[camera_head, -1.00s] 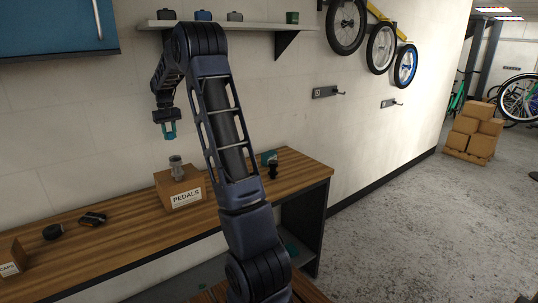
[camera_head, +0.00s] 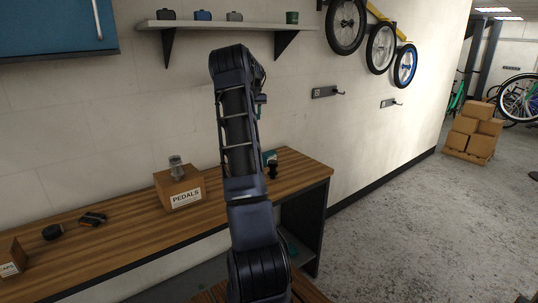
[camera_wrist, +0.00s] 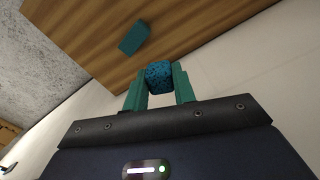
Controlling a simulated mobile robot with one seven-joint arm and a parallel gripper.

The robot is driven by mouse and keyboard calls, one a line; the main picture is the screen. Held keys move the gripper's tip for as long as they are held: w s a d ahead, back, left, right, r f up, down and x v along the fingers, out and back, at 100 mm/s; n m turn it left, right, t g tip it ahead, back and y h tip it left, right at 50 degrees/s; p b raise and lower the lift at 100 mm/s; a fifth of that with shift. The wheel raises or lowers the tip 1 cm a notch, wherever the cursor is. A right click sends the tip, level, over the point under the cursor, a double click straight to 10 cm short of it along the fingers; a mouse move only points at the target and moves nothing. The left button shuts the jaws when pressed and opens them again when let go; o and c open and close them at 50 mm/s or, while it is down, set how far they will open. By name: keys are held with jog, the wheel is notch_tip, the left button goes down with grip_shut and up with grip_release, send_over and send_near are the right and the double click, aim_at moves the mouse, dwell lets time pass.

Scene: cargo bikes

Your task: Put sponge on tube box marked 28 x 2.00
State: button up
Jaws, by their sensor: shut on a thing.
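In the wrist view my gripper (camera_wrist: 160,72) is shut on the sponge (camera_wrist: 159,79), a speckled blue block between its two green fingers. The sponge is held above the wooden bench. A teal box (camera_wrist: 131,38) lies on the bench ahead of the fingers, apart from the sponge. A teal box-like thing (camera_head: 269,155) shows in the head view on the bench's right part, partly behind my arm. No 28 x 2.00 marking is readable in either view.
A cardboard box marked PEDALS (camera_head: 180,190) stands mid-bench with a grey part on top. A small dark object (camera_head: 272,171) stands near the teal thing. Black parts (camera_head: 92,219) lie at left. A wall shelf (camera_head: 220,25) with small items is above the bench (camera_head: 130,235).

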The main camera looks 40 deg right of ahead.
send_over(269, 152)
jog(key=a, duration=0.1)
jog(key=f, duration=1.9)
jog(key=shift+s+d+f, duration=0.15)
jog(key=shift+s+d, duration=0.1)
jog(key=shift+d, duration=0.05)
jog(key=shift+f, duration=0.15)
jog(key=o, duration=0.9)
jog(key=shift+o, duration=0.2)
